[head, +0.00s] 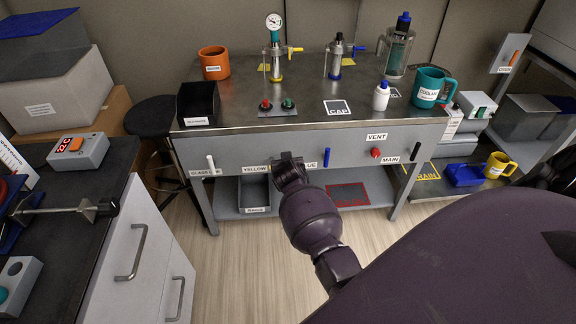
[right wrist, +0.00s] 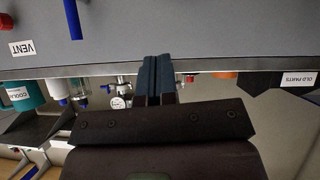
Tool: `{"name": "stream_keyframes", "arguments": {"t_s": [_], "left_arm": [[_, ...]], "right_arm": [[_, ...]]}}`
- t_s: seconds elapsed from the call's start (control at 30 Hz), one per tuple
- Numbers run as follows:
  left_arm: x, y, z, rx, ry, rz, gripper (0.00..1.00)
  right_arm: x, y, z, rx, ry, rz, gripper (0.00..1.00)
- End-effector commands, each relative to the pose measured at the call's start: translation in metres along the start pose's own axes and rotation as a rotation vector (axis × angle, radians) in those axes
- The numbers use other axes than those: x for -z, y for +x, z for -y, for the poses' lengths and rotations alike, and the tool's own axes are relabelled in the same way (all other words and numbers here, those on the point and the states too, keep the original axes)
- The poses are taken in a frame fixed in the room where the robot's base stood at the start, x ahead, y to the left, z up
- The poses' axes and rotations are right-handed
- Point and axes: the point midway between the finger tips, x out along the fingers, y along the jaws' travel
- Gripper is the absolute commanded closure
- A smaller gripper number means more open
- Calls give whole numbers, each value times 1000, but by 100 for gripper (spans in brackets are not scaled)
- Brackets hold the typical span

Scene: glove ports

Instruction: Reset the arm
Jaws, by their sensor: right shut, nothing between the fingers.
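My right arm reaches forward from the lower right in the head view. Its gripper (head: 289,160) is in front of the bench's grey front panel (head: 230,157), between the YELLOW label (head: 254,169) and the blue lever (head: 327,157). In the right wrist view the two fingers (right wrist: 159,72) are together with nothing between them. They overlap the panel in the picture; whether they touch it I cannot tell. My left gripper is not in view.
The steel workbench (head: 310,105) holds an orange mug (head: 214,63), a teal mug (head: 431,88) and valve fixtures. A red knob (head: 376,152) is on the panel's right. A dark counter (head: 75,240) stands at left. The floor (head: 240,270) beside my arm is clear.

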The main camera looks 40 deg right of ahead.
Motion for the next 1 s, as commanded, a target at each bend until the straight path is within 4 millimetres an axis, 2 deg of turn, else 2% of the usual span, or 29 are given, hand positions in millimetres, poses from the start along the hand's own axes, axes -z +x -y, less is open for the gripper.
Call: {"name": "stream_keyframes", "arguments": {"t_s": [0.47, 0.57, 0.7, 0.8, 1.0], "left_arm": [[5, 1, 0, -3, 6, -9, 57], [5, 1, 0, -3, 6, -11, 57], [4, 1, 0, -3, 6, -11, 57], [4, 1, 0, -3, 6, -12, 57], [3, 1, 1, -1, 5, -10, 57]], "right_arm": [[2, -1, -1, 4, -34, -5, 100], [16, -5, 5, 40, -58, -47, 100], [51, -23, 24, 111, -80, -143, 100], [69, -43, 32, 163, -108, -216, 100], [68, -84, 36, 251, -173, -307, 100]]}}
